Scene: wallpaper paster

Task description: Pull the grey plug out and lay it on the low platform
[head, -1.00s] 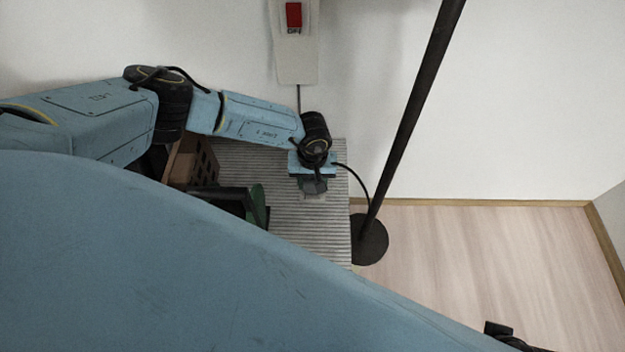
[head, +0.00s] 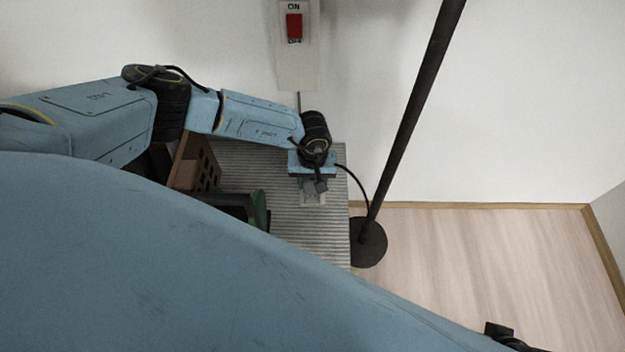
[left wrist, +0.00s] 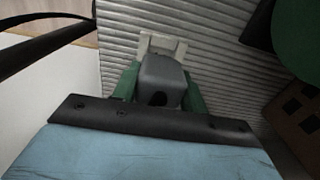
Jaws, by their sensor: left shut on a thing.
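The grey plug (left wrist: 160,82) is between the green fingers of my left gripper (left wrist: 158,92), which is shut on it. In the head view the plug (head: 320,186) shows small under my left gripper (head: 315,183). A pale grey socket piece (head: 312,198) lies right by the plug on a ribbed grey surface (head: 300,238); it also shows in the left wrist view (left wrist: 163,43). I cannot tell whether the plug's prongs are clear of it. The ribbed surface may be the low platform; I cannot be sure. My right gripper's fingers are not visible.
A brown crate with holes (head: 190,168) and a green-and-black object (head: 258,207) stand left of the gripper. A dark pole (head: 412,110) on a round base (head: 369,243) stands to the right, with a black cable (head: 361,187) beside it. A red switch (head: 294,26) is on the wall.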

